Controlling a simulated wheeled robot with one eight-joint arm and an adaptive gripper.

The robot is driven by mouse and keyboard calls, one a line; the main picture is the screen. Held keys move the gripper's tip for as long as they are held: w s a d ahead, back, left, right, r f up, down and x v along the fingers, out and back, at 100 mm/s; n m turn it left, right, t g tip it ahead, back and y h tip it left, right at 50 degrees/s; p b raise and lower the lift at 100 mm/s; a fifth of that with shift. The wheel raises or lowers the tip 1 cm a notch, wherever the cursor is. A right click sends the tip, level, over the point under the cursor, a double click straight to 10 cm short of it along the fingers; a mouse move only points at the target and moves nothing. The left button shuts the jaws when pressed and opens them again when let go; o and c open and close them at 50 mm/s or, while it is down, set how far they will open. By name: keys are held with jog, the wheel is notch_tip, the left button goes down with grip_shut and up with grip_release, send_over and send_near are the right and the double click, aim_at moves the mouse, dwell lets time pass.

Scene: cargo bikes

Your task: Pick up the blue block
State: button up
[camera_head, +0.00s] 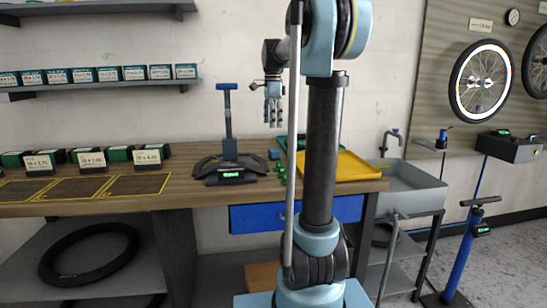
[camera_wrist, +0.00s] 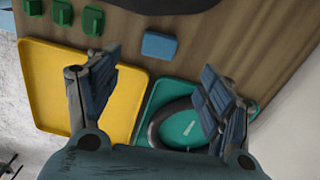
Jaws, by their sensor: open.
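The blue block (camera_head: 274,154) lies on the wooden workbench, between the black stand with a green display and the trays. In the wrist view the blue block (camera_wrist: 159,45) shows whole, beyond the fingertips and between their lines. My gripper (camera_head: 273,117) hangs above the bench, fingers down, well above the block. In the wrist view my gripper (camera_wrist: 160,64) has its two fingers wide apart with nothing between them.
A yellow tray (camera_wrist: 38,72) and a teal tray (camera_wrist: 158,98) holding a black ring lie near the block. Several green pieces (camera_wrist: 62,12) sit beside it. The black stand (camera_head: 229,160) with a blue-topped post rises left of it. Boxes line the wall shelf.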

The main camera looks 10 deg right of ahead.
aim_at(273, 150)
notch_tip(273, 150, down, 13)
jog(key=shift+f, duration=0.2)
dwell(0.6)
jog(key=shift+c, duration=0.5)
jog(key=c, duration=1)
